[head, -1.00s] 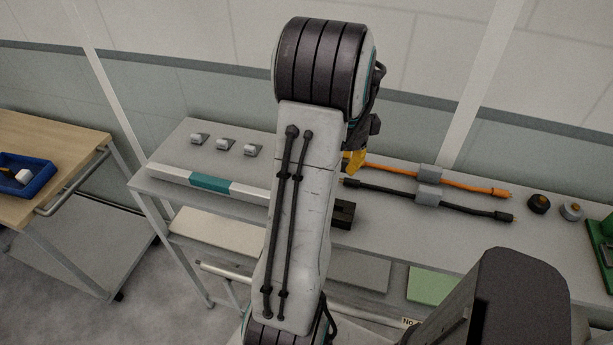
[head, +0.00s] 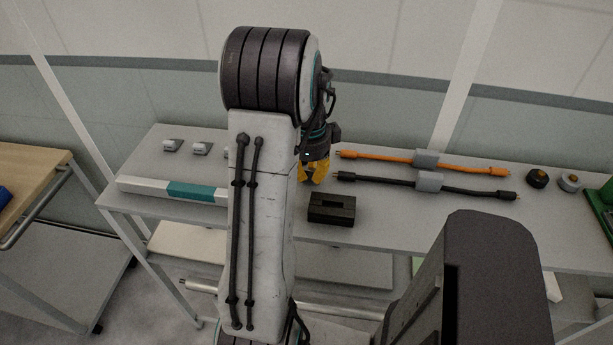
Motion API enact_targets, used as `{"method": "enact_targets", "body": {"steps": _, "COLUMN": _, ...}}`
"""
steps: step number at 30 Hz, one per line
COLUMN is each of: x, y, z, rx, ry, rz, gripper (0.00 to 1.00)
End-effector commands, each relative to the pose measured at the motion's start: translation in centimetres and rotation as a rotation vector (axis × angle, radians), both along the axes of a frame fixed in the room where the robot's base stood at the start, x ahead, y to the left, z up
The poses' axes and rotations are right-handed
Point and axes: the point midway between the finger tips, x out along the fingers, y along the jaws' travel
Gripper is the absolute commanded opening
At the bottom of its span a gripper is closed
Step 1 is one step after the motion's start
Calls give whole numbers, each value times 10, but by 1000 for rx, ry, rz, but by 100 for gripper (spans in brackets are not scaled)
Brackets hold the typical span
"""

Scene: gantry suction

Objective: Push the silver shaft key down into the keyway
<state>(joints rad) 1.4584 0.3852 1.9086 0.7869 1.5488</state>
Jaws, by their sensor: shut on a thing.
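My gripper (head: 313,173), with yellow fingers, hangs over the grey bench just behind a black block (head: 331,208), partly behind my arm. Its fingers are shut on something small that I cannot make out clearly. The silver shaft key does not show apart from the fingers. The black block lies on the bench and has a slot-like recess in its top. I cannot tell whether this recess is the keyway. The gripper looks apart from the block.
An orange cable (head: 390,158) and a black cable (head: 385,181) lie right of the gripper. Two round knobs (head: 538,178) and a green fixture (head: 603,204) are farther right. A white-and-teal bar (head: 195,191) and small white pieces (head: 172,146) lie left.

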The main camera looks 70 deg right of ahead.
Motion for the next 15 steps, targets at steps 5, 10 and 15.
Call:
{"method": "enact_targets", "body": {"steps": 5, "x": 0, "y": 0, "z": 1, "rx": -1, "ry": 0, "rz": 0, "gripper": 0}}
{"method": "enact_targets", "body": {"steps": 10, "x": 0, "y": 0, "z": -1, "rx": -1, "ry": 0, "rz": 0, "gripper": 0}}
{"method": "enact_targets", "body": {"steps": 15, "x": 0, "y": 0, "z": -2, "rx": 0, "ry": 0, "rz": 0, "gripper": 26}}
